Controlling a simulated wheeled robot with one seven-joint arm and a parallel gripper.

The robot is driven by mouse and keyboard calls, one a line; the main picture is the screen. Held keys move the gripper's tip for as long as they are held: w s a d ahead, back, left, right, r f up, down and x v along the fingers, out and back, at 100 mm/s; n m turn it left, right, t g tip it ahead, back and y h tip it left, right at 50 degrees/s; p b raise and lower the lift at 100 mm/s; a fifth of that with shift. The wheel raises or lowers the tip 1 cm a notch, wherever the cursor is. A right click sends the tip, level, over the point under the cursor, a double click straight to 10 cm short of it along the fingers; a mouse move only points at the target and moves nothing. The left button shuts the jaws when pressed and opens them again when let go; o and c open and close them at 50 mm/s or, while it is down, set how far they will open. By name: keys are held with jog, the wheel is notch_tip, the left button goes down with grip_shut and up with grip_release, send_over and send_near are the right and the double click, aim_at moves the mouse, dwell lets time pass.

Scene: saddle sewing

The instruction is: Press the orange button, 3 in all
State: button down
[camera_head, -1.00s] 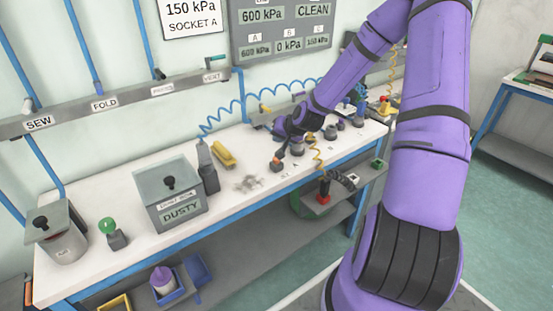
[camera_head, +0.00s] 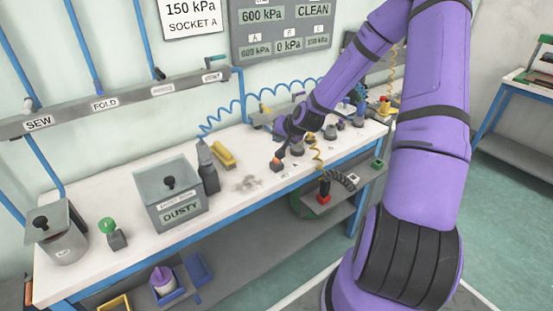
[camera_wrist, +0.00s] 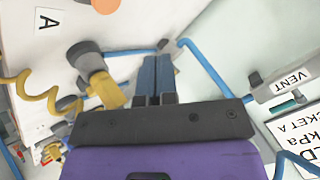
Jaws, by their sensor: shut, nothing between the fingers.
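The orange button (camera_head: 277,160) sits on a small dark block on the white bench top, near the front edge. My gripper (camera_head: 281,153) is shut and empty, with its tip close above the button. In the head view I cannot tell whether the tip touches it. In the wrist view the shut fingers (camera_wrist: 157,60) point away from the camera, and a round orange cap (camera_wrist: 105,5) shows at the top edge, partly cut off. My wrist and arm hide part of the bench behind the gripper.
A green-knobbed block (camera_head: 112,233) is further left. In the wrist view a grey fitting with a yellow end (camera_wrist: 95,72) lies beside my fingers.

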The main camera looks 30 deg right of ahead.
aim_at(277, 160)
jog(key=shift+r, duration=0.1)
notch_tip(277, 160, up, 4)
jog(key=shift+f, duration=0.2)
dwell(0.4)
jog(key=shift+f, duration=4.4)
jog(key=shift+f, duration=0.1)
jog(key=shift+f, duration=0.3)
